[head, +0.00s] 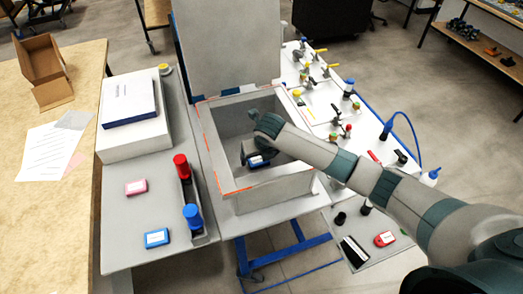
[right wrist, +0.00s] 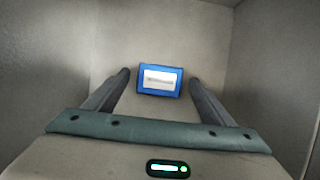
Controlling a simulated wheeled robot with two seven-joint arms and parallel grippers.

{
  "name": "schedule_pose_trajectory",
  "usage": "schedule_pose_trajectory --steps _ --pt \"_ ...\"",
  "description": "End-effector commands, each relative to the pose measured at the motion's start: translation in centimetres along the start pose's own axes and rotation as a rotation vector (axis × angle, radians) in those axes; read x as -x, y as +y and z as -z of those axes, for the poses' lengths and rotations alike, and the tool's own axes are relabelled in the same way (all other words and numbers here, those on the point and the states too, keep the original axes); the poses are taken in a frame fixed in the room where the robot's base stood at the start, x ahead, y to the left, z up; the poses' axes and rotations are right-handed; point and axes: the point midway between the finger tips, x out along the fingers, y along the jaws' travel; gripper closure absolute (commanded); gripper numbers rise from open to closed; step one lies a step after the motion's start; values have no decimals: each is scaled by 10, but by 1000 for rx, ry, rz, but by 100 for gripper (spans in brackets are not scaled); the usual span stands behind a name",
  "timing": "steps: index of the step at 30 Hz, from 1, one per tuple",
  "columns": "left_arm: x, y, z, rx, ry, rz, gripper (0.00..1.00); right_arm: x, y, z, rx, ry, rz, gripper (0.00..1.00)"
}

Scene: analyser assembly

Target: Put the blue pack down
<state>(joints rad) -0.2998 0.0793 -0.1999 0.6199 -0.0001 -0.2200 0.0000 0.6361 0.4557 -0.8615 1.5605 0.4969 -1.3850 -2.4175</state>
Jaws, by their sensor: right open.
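A blue pack (head: 258,161) with a white label lies inside the open grey box (head: 285,181), near its front wall. My right gripper (head: 252,152) reaches down into the box from the right, at the pack. In the right wrist view the fingers of the gripper (right wrist: 159,77) are spread apart. The blue pack (right wrist: 159,81) shows between and just beyond their tips, with a gap on each side. A second blue pack (head: 157,238) lies flat on the grey side table at the left. My left gripper is not in view.
The box walls stand close around my right gripper, and a raised lid (head: 226,45) rises behind. A pink pack (head: 136,187) and a holder with a red cap (head: 181,166) and a blue cap (head: 192,215) are left. A white panel (head: 330,100) with several valves is right.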

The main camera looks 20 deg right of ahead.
Motion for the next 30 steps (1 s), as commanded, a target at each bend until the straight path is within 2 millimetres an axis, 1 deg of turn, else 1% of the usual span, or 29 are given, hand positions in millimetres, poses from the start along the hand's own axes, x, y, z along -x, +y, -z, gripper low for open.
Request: schedule_pose_trajectory --steps 5,8,15,21,25,30 --pt "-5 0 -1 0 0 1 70 15 -1 0 2 -2 0 23" --pt "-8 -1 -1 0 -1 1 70 29 0 0 2 -4 0 23" --pt "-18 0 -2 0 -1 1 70 72 0 -1 1 -5 -1 23" --pt "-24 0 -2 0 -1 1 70 102 0 -1 1 -3 0 23" --pt "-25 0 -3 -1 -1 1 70 112 0 0 0 -1 0 23" --pt "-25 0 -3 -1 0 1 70 116 0 0 0 0 0 23"
